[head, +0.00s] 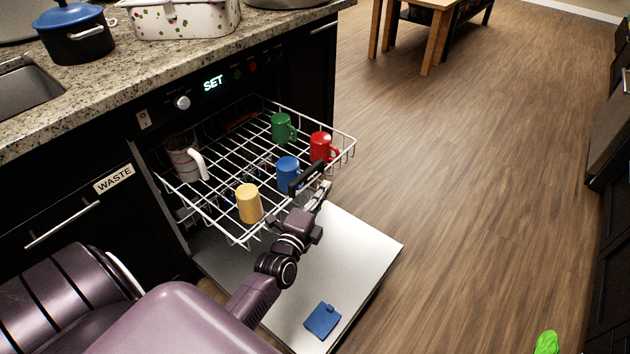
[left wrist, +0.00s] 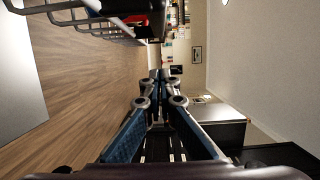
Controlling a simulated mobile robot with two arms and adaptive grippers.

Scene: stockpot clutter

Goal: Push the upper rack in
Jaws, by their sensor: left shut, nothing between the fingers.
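The upper rack (head: 346,141) is a white wire rack pulled out of the open dishwasher, above its lowered door (head: 362,250). It holds a green mug (head: 282,127), a red mug (head: 320,147), a blue mug (head: 287,170), a yellow cup (head: 248,203) and a clear measuring jug (head: 183,160). A black handle (head: 306,178) is on its front side. My left gripper (head: 321,194) is shut and empty, just outside the rack near the handle; contact is unclear. In the left wrist view, its closed fingers (left wrist: 160,76) point away, with rack wires (left wrist: 62,8) above them.
A blue flat item (head: 322,320) lies on the lowered door. A granite counter (head: 90,95) above bears a blue-lidded pot (head: 75,35) and a patterned dish (head: 185,18).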

